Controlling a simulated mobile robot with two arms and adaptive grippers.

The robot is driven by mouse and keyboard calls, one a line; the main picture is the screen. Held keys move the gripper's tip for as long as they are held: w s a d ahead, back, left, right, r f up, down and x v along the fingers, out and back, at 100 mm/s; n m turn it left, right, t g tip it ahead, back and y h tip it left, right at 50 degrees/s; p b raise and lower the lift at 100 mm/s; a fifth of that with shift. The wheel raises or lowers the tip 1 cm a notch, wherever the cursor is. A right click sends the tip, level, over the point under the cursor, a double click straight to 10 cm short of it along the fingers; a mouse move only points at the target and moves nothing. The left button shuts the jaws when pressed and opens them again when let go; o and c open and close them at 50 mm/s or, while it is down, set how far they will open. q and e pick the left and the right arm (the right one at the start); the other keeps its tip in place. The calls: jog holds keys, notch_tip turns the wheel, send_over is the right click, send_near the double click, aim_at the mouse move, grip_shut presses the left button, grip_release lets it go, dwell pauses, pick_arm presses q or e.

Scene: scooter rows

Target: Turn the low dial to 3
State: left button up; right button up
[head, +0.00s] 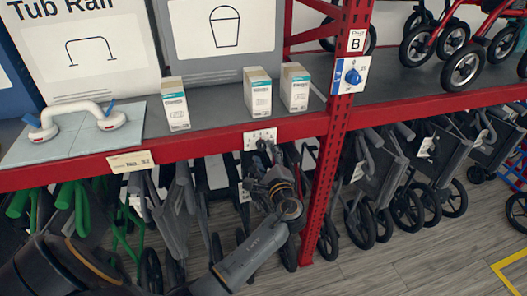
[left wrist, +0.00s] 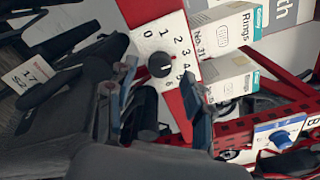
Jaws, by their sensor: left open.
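The low dial is a dark round knob on a white plate (head: 260,138) on the red shelf beam. In the left wrist view the low dial (left wrist: 159,65) shows whole, with printed numbers around it starting at 0; its setting is too small to read surely. My left gripper (head: 268,153) is just below and in front of the plate in the head view. In the left wrist view the left gripper (left wrist: 160,88) is open, one finger on each side of the dial's line. I cannot tell whether either finger touches it. My right gripper is not in view.
A blue dial (head: 352,77) sits on the red post (head: 335,130) to the right. Small cartons (head: 258,92) and a white tub rail (head: 77,120) stand on the shelf above. Folded walkers and scooters (head: 395,180) crowd the space under the beam.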

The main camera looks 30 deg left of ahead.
pick_arm(q)
jog(key=v, duration=1)
jog(key=s+d+f+g+h, duration=0.1)
jog(key=s+f+h, duration=0.2)
jog(key=f, duration=0.9)
jog(key=s+d+f+g+h, duration=0.2)
jog(key=s+f+h, duration=0.1)
jog(key=f, duration=0.9)
jog(key=s+d+f+g+h, duration=0.1)
jog(key=s+f+h, duration=0.2)
jog(key=f, duration=0.9)
jog(key=s+d+f+n+g+h, duration=0.25)
jog(key=s+f+n+g, duration=0.2)
jog(key=s+f, duration=0.9)
jog(key=s+a+f+n+g+h, duration=0.1)
jog(key=s+f+n, duration=0.2)
jog(key=s, duration=0.8)
jog(key=s+f+n+g+h, duration=0.1)
jog(key=s+f+n, duration=0.2)
jog(key=s+n, duration=0.3)
jog(key=s, duration=0.5)
jog(key=shift+a, duration=0.4)
jog(key=shift+f, duration=0.1)
